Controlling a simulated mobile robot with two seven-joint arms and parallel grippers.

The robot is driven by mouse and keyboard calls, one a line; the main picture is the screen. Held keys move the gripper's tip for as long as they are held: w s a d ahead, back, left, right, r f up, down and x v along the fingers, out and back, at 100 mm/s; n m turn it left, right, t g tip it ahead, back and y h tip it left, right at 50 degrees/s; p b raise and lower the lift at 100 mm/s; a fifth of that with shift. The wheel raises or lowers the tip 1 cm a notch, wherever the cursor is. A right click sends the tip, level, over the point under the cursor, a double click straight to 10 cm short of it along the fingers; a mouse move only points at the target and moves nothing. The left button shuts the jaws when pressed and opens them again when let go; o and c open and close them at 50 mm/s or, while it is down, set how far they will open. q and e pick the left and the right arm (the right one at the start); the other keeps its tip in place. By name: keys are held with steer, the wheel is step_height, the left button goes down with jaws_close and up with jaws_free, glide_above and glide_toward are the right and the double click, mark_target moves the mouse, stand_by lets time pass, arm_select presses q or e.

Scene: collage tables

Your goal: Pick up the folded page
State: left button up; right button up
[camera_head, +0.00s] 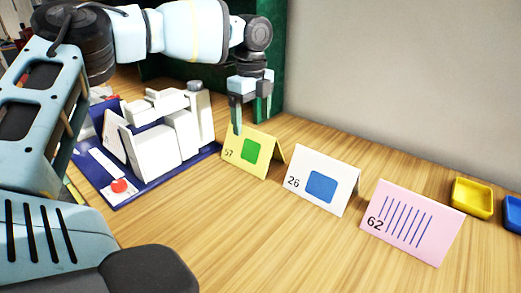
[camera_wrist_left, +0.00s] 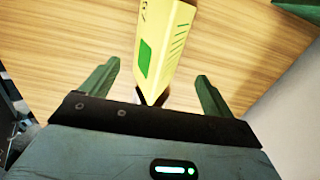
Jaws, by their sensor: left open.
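Three folded pages stand like tents in a row on the wooden table. The yellow page (camera_head: 245,153) is marked 57 with a green square, the white page (camera_head: 319,186) is marked 26 with a blue square, and the pink page (camera_head: 410,224) is marked 62 with blue stripes. My left gripper (camera_head: 252,118) is open and pointing down at the yellow page's top. In the left wrist view the yellow page (camera_wrist_left: 165,40) lies between the spread fingers (camera_wrist_left: 157,84), with clear gaps on both sides. My right gripper is out of view.
A white block model on a blue base (camera_head: 133,190) with a red dot stands left of the yellow page. A dark green box (camera_head: 270,50) stands behind my gripper. A yellow tray (camera_head: 472,198) and a blue tray (camera_head: 514,214) lie at the right. The table front is clear.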

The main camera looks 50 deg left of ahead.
mark_target(252, 130)
arm_select(q)
steer(key=shift+s+f, duration=0.15)
steer(key=shift+f, duration=3.7)
steer(key=shift+c, duration=0.3)
steer(key=c, duration=1.6)
